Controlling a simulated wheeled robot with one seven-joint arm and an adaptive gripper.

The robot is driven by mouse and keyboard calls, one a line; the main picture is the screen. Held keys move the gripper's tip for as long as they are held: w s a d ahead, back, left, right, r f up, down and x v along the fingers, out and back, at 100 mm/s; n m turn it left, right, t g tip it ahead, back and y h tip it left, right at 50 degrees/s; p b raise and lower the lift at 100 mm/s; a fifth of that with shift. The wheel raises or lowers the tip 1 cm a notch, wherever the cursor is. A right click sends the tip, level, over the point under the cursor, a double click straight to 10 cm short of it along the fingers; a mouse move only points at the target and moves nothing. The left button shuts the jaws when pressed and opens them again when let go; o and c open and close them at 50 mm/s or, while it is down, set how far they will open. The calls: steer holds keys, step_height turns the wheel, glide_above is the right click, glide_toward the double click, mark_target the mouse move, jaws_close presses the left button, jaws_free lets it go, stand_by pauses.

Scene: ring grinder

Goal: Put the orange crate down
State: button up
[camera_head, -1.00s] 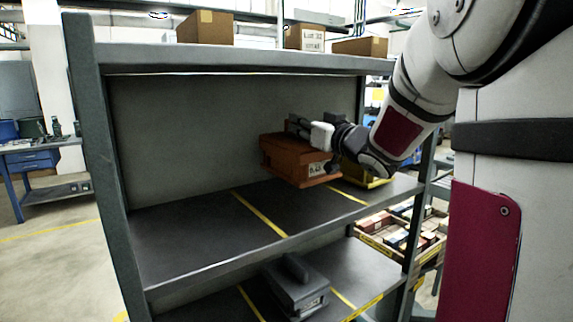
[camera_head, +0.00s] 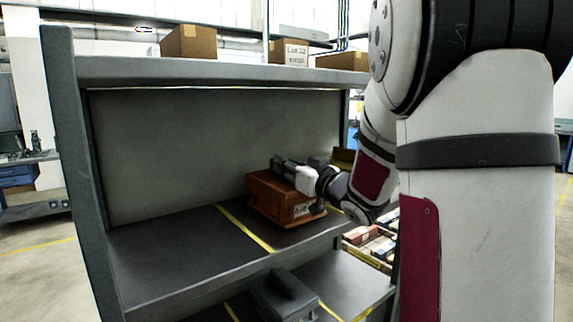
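The orange crate (camera_head: 276,204), with a white label on its front, is at the middle shelf (camera_head: 165,257), right of a yellow floor line. Its underside is at or very close to the shelf surface; I cannot tell whether its full weight rests there. My gripper (camera_head: 281,164) is at the crate's top, reaching in from the right, and appears shut on it. The fingertips are small and partly hidden by the crate and the gripper body.
A yellow bin (camera_head: 343,157) stands behind my wrist, mostly hidden. A grey case (camera_head: 285,296) sits on the lower shelf. Cardboard boxes (camera_head: 189,41) stand on the top shelf (camera_head: 215,72). The middle shelf left of the crate is clear.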

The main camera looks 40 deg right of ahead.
steer(key=shift+o, duration=1.1)
steer(key=shift+r, duration=0.2)
steer(key=s+f, duration=0.1)
steer(key=s, duration=1.1)
steer(key=shift+d, duration=0.15)
steer(key=shift+f, duration=0.1)
